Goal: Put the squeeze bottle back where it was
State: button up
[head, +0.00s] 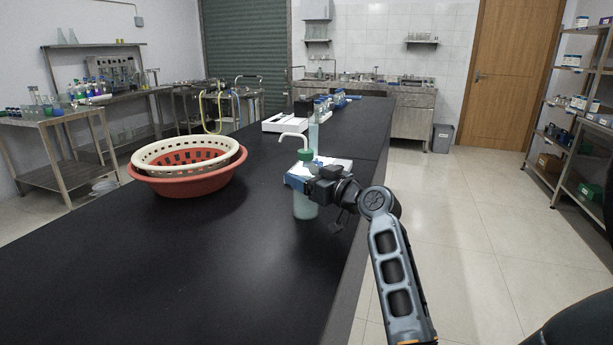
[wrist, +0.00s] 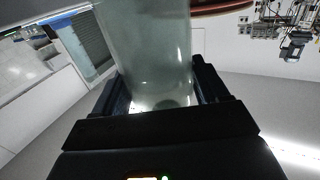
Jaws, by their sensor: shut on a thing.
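The squeeze bottle (head: 305,206) is translucent pale green with a green cap and a bent white spout. In the head view it is upright at the black bench's right side. My gripper (head: 311,184) reaches it from the right and is shut on its body. In the wrist view the bottle (wrist: 150,50) fills the space between the fingers of my gripper (wrist: 160,92). I cannot tell whether its base touches the bench top.
A cream basket (head: 190,153) sits in a red basin (head: 183,186) on the black bench (head: 150,260) to the left. Behind the bottle are a blue-and-white box (head: 297,176), a tall clear bottle (head: 313,133) and a white tray (head: 284,124). The near bench top is clear.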

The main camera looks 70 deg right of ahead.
jog(key=shift+f, duration=0.15)
jog(key=o, duration=1.4)
jog(key=shift+c, duration=0.2)
jog(key=shift+r, duration=0.2)
jog(key=shift+s+a+f, duration=0.1)
jog(key=shift+s, duration=0.3)
jog(key=b+v, duration=0.2)
jog(key=v, duration=0.9)
jog(key=shift+s+a, duration=0.1)
